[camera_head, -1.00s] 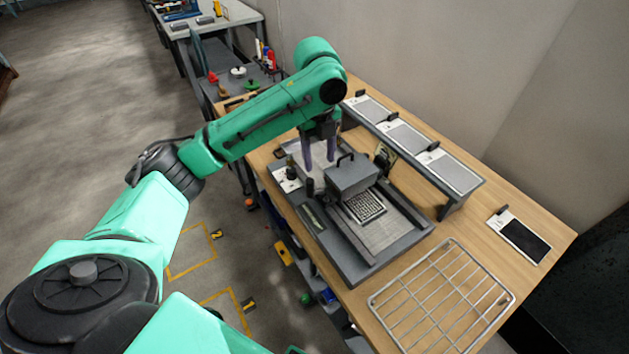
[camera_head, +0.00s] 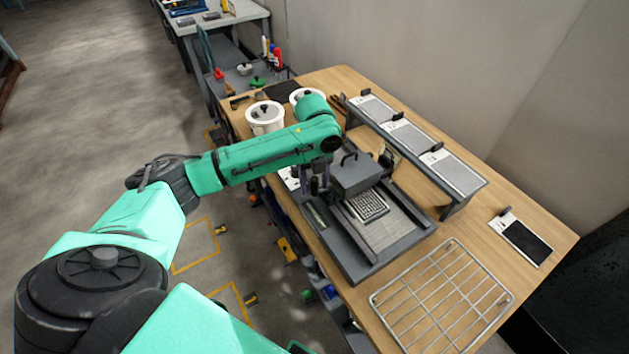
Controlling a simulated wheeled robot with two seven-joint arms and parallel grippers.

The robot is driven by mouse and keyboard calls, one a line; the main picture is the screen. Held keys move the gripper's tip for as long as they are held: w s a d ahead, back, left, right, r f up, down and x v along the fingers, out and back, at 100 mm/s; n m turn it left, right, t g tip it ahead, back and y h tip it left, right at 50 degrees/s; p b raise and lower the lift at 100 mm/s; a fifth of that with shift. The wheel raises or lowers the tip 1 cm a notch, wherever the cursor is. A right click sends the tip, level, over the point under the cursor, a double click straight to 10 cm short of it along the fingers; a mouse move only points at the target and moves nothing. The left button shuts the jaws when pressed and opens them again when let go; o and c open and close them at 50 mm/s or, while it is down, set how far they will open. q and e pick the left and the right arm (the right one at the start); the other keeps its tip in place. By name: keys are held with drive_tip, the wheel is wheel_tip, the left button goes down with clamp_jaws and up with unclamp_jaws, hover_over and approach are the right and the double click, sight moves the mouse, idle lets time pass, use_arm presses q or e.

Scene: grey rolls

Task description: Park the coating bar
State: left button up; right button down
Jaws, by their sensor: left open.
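The grey coating machine (camera_head: 375,262) lies on the wooden bench, with a dark box-shaped carriage (camera_head: 352,176) with a black handle across its bed. A perforated plate (camera_head: 367,206) lies on the bed in front of the carriage. I cannot make out the coating bar clearly; it may be at the carriage or hidden by my arm. My left gripper (camera_head: 317,187) is open and points down just left of the carriage, over the machine's left end. It looks close to a dark upright post there; I cannot tell whether they touch. My right gripper is out of view.
A raised shelf (camera_head: 455,203) with several grey panels runs along the wall. A wire rack (camera_head: 440,297) lies at the front, with a dark panel (camera_head: 525,242) to its right. Two white tubs (camera_head: 265,118) stand behind my arm. Bare bench shows between shelf and rack.

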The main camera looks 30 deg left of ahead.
use_arm(q)
drive_tip(key=shift+c, duration=0.4)
clamp_jaws()
idle(1.0)
